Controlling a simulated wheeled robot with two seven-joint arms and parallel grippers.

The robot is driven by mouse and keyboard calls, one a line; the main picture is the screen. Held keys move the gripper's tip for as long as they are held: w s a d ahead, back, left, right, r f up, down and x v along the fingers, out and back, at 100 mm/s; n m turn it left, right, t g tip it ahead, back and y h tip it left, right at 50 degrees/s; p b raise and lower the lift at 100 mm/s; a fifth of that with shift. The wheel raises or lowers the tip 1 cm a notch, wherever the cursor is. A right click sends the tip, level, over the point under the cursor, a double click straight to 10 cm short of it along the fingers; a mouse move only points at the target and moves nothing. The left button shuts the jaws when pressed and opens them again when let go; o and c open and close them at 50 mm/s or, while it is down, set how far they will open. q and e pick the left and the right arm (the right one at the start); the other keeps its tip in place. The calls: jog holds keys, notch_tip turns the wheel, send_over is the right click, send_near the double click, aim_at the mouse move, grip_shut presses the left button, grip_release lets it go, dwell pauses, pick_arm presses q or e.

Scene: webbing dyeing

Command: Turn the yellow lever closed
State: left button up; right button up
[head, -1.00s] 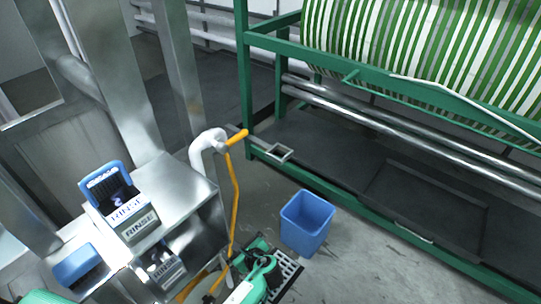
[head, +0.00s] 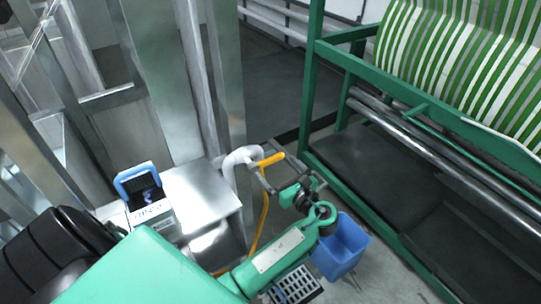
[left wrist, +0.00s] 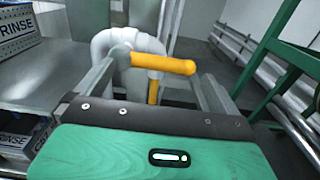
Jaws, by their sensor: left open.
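The yellow lever (head: 271,159) sticks out sideways from the bent end of a white pipe (head: 241,160), pointing right and slightly up. In the left wrist view the lever (left wrist: 164,64) lies roughly level across the space between my finger tips. My left gripper (head: 272,163) is open at the lever, with one finger on each side; it also shows in the left wrist view (left wrist: 157,66). I cannot tell whether either finger touches the lever. My right gripper is not in view.
A steel bench (head: 205,190) with a RINSE box (head: 150,212) stands left of the pipe. A yellow hose (head: 263,220) hangs below the lever. A blue bin (head: 345,250) is on the floor beside my arm. The green frame (head: 308,100) of the striped webbing roll stands right.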

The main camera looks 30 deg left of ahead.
aim_at(271, 162)
pick_arm(q)
jog(key=p+x, duration=0.1)
jog(key=x, duration=0.3)
jog(key=shift+a+r, duration=0.1)
jog(key=shift+a, duration=0.05)
jog(key=shift+w+a, duration=0.25)
jog(key=shift+a, duration=0.3)
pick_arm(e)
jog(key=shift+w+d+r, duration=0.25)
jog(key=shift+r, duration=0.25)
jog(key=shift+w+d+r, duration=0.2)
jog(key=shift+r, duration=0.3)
pick_arm(q)
jog(key=c, duration=0.9)
jog(key=shift+c, duration=0.6)
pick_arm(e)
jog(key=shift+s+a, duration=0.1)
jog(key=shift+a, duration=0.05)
